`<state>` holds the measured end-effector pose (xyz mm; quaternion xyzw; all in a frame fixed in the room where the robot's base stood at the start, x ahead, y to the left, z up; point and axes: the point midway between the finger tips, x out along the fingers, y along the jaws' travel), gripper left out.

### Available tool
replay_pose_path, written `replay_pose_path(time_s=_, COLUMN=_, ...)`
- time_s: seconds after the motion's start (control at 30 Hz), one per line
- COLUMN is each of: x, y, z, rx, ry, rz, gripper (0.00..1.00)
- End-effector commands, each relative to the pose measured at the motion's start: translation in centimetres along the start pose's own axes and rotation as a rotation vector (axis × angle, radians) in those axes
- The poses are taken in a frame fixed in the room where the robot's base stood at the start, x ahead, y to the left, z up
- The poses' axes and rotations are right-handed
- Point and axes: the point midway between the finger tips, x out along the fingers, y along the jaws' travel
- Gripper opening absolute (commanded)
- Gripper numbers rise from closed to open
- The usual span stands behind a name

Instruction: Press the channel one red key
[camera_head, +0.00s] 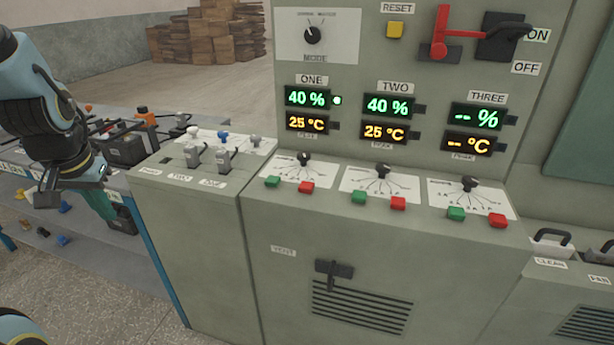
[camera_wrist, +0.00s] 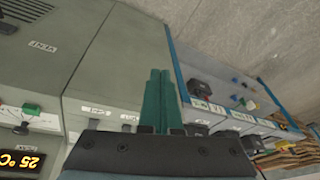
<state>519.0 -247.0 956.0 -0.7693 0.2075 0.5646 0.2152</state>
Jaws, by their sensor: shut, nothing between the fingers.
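The channel one red key (camera_head: 306,187) is on the sloped panel below the ONE displays, right of the channel one green key (camera_head: 272,181). Channel one shows 40 % (camera_head: 306,98) and 25 °C, with a small green lamp lit beside it. My gripper (camera_head: 107,214) is far left of the key, by the battery shelf, pointing down. In the wrist view its two green fingers (camera_wrist: 160,72) are together and empty. That view shows a green key (camera_wrist: 32,108) at the left; I cannot make out the red key there.
Channel one's black knob (camera_head: 304,158) stands just above its keys. A lower cabinet with several switches (camera_head: 222,160) lies between my gripper and the panel. Red keys for channels two (camera_head: 398,203) and three (camera_head: 498,220) are further right. A vent handle (camera_head: 333,270) juts from the front.

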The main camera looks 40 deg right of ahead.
Motion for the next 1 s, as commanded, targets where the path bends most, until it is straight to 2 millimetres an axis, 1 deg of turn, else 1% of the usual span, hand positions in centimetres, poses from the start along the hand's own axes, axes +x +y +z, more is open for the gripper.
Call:
replay_pose_path(time_s=0.03, x=-0.8, y=2.2, z=-3.1, rx=0.149, ry=0.044, rz=0.017, gripper=0.0)
replay_pose_path(time_s=0.07, x=-0.8, y=3.5, z=-4.6, rx=0.235, ry=0.076, rz=0.024, gripper=0.0)
replay_pose_path(time_s=0.1, x=-0.7, y=5.5, z=-6.5, rx=0.343, ry=0.118, rz=0.037, gripper=0.0)
replay_pose_path(time_s=0.17, x=-0.8, y=8.6, z=-9.1, rx=0.497, ry=0.182, rz=0.057, gripper=0.0)
replay_pose_path(time_s=0.2, x=-0.9, y=10.8, z=-10.6, rx=0.595, ry=0.225, rz=0.072, gripper=0.0)
replay_pose_path(time_s=0.27, x=-1.2, y=14.4, z=-12.5, rx=0.734, ry=0.292, rz=0.097, gripper=0.0)
replay_pose_path(time_s=0.3, x=-1.4, y=16.9, z=-13.6, rx=0.824, ry=0.337, rz=0.115, gripper=0.0)
replay_pose_path(time_s=0.37, x=-1.9, y=20.5, z=-14.8, rx=0.946, ry=0.404, rz=0.142, gripper=0.0)
replay_pose_path(time_s=0.4, x=-2.2, y=23.0, z=-15.4, rx=1.022, ry=0.45, rz=0.161, gripper=0.0)
replay_pose_path(time_s=0.47, x=-2.8, y=26.4, z=-16.0, rx=1.123, ry=0.513, rz=0.188, gripper=0.0)
replay_pose_path(time_s=0.5, x=-3.2, y=28.4, z=-16.3, rx=1.181, ry=0.554, rz=0.205, gripper=0.0)
replay_pose_path(time_s=0.6, x=-4.0, y=32.7, z=-16.5, rx=1.296, ry=0.638, rz=0.242, gripper=0.0)
replay_pose_path(time_s=0.7, x=-4.6, y=35.5, z=-16.3, rx=1.37, ry=0.696, rz=0.267, gripper=0.0)
replay_pose_path(time_s=0.8, x=-4.9, y=37.0, z=-16.2, rx=1.406, ry=0.73, rz=0.28, gripper=0.0)
replay_pose_path(time_s=0.9, x=-5.0, y=37.5, z=-16.2, rx=1.419, ry=0.741, rz=0.284, gripper=0.0)
replay_pose_path(time_s=1.0, x=-5.0, y=37.5, z=-16.2, rx=1.419, ry=0.741, rz=0.283, gripper=0.0)
